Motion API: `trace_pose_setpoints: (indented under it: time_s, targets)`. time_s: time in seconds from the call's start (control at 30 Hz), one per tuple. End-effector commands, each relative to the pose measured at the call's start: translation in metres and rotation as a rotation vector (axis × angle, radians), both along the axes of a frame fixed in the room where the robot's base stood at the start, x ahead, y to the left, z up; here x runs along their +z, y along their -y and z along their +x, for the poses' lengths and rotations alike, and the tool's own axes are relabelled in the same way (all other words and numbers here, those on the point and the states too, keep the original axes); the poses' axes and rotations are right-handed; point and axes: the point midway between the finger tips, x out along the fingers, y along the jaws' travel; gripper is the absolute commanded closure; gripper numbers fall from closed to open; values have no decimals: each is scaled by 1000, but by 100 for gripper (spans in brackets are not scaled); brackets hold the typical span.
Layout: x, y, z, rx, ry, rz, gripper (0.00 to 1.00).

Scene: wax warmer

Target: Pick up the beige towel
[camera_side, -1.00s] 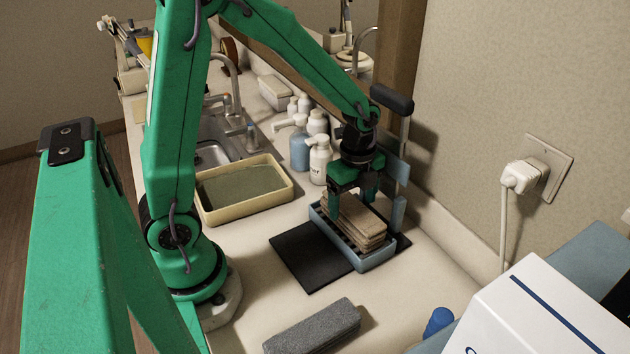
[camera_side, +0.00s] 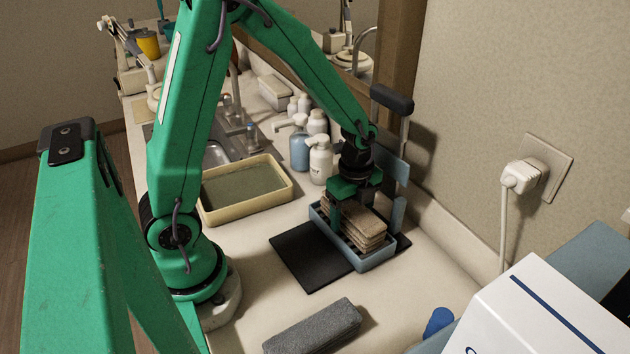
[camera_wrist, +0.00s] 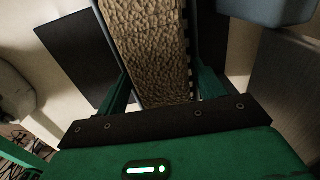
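The beige towel (camera_side: 361,232) is a folded, layered stack lying in a blue slotted tray (camera_side: 377,262). My gripper (camera_side: 353,207) points down over the rear part of the towel, low at the tray. In the wrist view the towel (camera_wrist: 148,45) runs between the two green fingers of my gripper (camera_wrist: 162,78), one at each long side. The fingers look open around it; whether they touch its sides is not clear. The fingertips are partly hidden by the towel and tray.
A black mat (camera_side: 310,258) lies under the tray. Pump bottles (camera_side: 320,160) stand behind, and a yellow-rimmed basin (camera_side: 245,188) is to the left. A white box (camera_side: 545,315) is at the lower right, near the wall.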

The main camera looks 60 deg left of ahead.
Motion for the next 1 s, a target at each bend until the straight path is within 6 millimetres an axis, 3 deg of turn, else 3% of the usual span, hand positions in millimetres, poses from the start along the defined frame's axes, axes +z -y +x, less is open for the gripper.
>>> trace_pose_setpoints:
  time_s: [0.03, 0.17, 0.27, 0.67, 1.0]
  targets:
    - [0, 0, 0, 0, 0, 0, 42]
    - [0, 0, 0, 0, 0, 0, 67]
    - [0, 0, 0, 0, 1, 0, 75]
    - [7, 0, 1, 0, 2, 0, 75]
    - [44, 2, 0, -2, 5, 0, 75]
